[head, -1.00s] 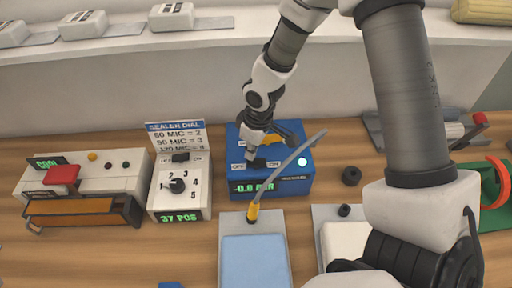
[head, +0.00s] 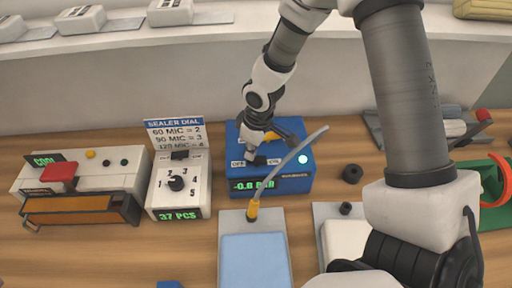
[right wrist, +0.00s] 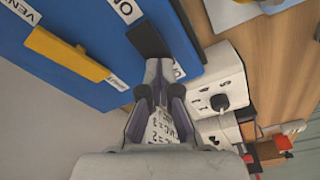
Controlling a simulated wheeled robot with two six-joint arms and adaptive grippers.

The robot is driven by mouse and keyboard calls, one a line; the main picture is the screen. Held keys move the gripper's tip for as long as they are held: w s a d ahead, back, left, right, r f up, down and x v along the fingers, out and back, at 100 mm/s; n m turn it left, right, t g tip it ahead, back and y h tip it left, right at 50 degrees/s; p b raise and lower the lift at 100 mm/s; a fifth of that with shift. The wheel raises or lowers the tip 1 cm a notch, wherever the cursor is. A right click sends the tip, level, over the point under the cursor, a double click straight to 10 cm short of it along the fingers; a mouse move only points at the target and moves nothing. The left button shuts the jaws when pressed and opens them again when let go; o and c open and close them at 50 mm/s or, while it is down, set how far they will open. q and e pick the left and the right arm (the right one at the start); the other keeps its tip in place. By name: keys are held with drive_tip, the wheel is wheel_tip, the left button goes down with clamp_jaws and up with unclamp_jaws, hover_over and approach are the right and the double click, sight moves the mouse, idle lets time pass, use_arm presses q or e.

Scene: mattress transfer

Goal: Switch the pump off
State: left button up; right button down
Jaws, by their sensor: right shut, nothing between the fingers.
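The pump is a blue box (head: 295,184) in the middle of the bench. My left gripper is not in view.
A yellow vent lever (right wrist: 65,52) sits beside the switch. The white sealer dial box (head: 181,196) stands just left of the pump. A heat sealer (head: 82,184) is further left. A grey hose (head: 285,166) runs in front of the pump to a blue mattress (head: 254,262).

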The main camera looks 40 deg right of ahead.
drive_tip(key=shift+f+b, duration=0.4)
drive_tip(key=shift+f, duration=0.05)
drive_tip(key=shift+r, duration=0.1)
wheel_tip(320, 180, up, 7)
drive_tip(key=p, duration=0.6)
drive_tip(key=shift+p, duration=0.35)
